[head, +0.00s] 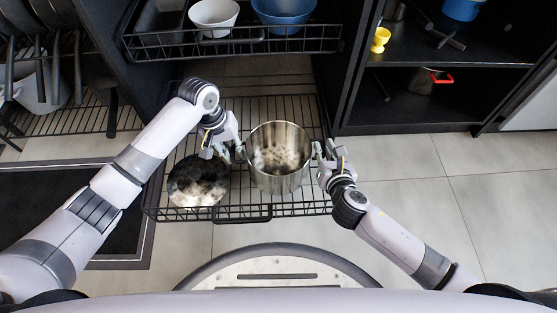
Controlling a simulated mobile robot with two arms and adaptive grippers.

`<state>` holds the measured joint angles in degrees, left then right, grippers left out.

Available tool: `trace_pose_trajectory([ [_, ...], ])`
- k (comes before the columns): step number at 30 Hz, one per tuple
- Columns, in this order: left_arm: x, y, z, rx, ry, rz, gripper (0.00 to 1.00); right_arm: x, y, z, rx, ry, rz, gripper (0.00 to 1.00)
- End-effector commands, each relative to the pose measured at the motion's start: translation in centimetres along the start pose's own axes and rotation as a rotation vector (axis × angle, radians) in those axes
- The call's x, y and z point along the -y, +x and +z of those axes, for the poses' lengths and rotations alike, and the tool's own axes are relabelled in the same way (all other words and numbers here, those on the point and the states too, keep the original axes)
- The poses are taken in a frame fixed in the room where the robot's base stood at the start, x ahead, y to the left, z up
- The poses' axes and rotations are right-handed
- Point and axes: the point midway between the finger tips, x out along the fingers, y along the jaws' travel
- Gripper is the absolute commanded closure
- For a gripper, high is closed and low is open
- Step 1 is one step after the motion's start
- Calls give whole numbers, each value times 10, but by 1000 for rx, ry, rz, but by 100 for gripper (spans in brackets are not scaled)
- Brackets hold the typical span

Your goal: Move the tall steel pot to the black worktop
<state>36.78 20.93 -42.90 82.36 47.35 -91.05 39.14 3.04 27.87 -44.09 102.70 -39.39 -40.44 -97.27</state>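The tall steel pot (280,182) stands upright, open side up, over the right part of a pulled-out wire drawer (270,212). I cannot tell whether its base rests on the wires. My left gripper (238,150) is at the pot's left side, where a handle would be. My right gripper (321,153) is at its right side. Both seem to touch the pot at handle height, but the fingers are too small to show whether they are closed. The black worktop cannot be made out with certainty.
A round shiny lid or pan (198,182) lies left of the pot in the drawer. An upper wire rack (235,43) holds a white bowl (213,15) and a blue bowl (284,14). Dark open shelves (440,95) stand right. A dark rectangular panel (70,205) lies left. Right floor is clear.

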Motion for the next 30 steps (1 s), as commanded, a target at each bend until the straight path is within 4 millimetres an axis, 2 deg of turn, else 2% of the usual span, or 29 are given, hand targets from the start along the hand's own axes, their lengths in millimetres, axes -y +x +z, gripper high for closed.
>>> trace_pose_trajectory([
  [10, 0, 3, 0, 0, 0, 0, 83, 0, 3, 0, 0, 0, 0, 82],
  [18, 0, 2, 0, 1, -1, 0, 100, 0, 2, 0, 0, 0, 0, 100],
  [30, 1, 2, 0, 1, -1, -1, 100, 0, 2, 0, 0, 0, 0, 100],
])
